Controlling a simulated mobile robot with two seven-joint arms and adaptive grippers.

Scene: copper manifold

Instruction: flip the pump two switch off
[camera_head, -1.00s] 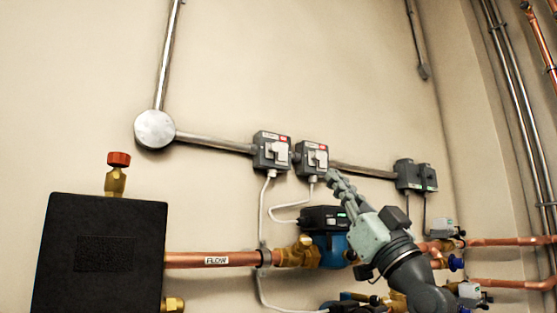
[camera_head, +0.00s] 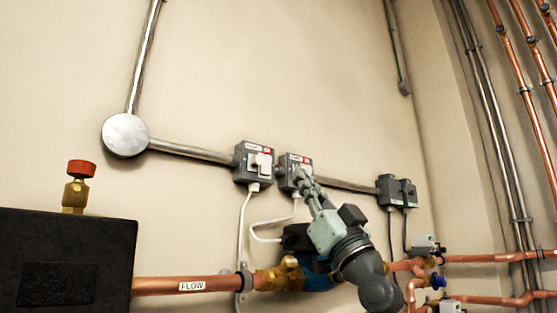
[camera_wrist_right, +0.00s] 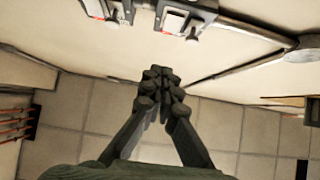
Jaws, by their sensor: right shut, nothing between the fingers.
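Two grey switch boxes with red-and-white labels are on the wall, a left one (camera_head: 254,160) and a right one (camera_head: 288,165). The label text is too small for me to tell which is pump two. In the right wrist view the shut fingers (camera_wrist_right: 160,76) are below both boxes in the picture. My left gripper is not in view.
A conduit joins the boxes to a round metal junction box (camera_head: 125,135). Two smaller dark boxes (camera_head: 397,191) are on the wall to the right. Below are a copper flow pipe (camera_head: 200,286), brass fittings and a blue pump (camera_head: 317,271), partly behind my arm.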

